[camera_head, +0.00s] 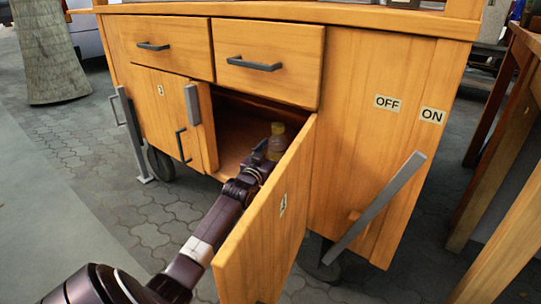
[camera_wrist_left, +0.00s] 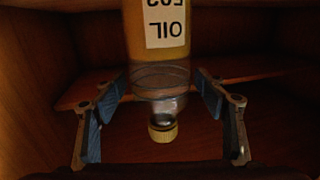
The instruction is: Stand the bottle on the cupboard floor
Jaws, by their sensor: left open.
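The bottle (camera_wrist_left: 160,50) stands between my left gripper's fingers in the left wrist view, where it appears upside down. It is clear with amber oil, a white OIL label and a gold cap. My left gripper (camera_wrist_left: 160,115) is open, with a blue-padded finger on each side of the bottle's neck and gaps beside it. In the head view the bottle's top (camera_head: 277,138) shows just beyond my left gripper (camera_head: 264,150), inside the cupboard (camera_head: 232,130). Its base is hidden there. My right gripper is not in view.
The open cupboard door (camera_head: 268,225) stands swung outward just right of my left arm. Two shut drawers (camera_head: 268,60) are above. A slanted grey lever (camera_head: 375,208) is on the right.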

